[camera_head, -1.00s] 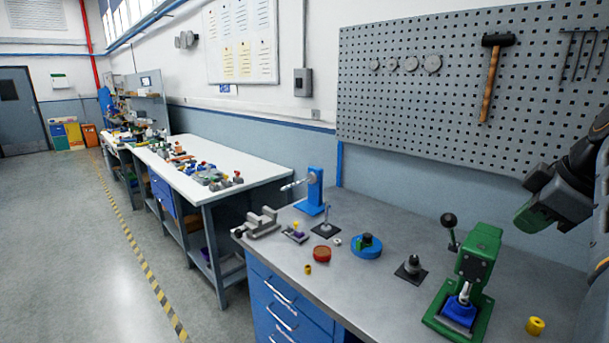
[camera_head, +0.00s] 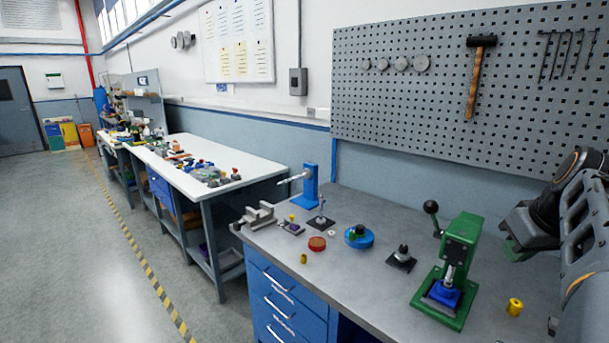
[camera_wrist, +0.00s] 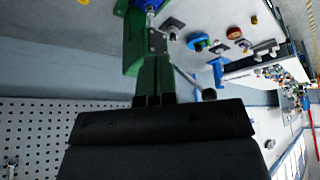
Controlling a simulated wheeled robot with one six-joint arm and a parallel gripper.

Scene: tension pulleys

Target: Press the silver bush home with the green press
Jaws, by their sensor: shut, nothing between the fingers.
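The green press (camera_head: 459,255) stands at the right of the grey bench, its lever with a black knob (camera_head: 431,207) rising at its left. A blue block (camera_head: 444,293) sits on the press base under the silver ram. A silver part (camera_head: 449,274) shows just above the block; I cannot tell the bush from the ram tip. In the wrist view the green press (camera_wrist: 150,72) lies just beyond my gripper (camera_wrist: 153,100), which is shut and empty. The lever (camera_wrist: 188,78) slants off to the right there. I cannot tell whether the fingers touch the press.
A yellow bush (camera_head: 514,307) stands right of the press. A dark stand with a grey cone (camera_head: 402,257), a blue round fixture (camera_head: 359,238) and a red disc (camera_head: 317,243) lie to the left. A pegboard (camera_head: 440,80) closes off the back. Bare bench lies in front.

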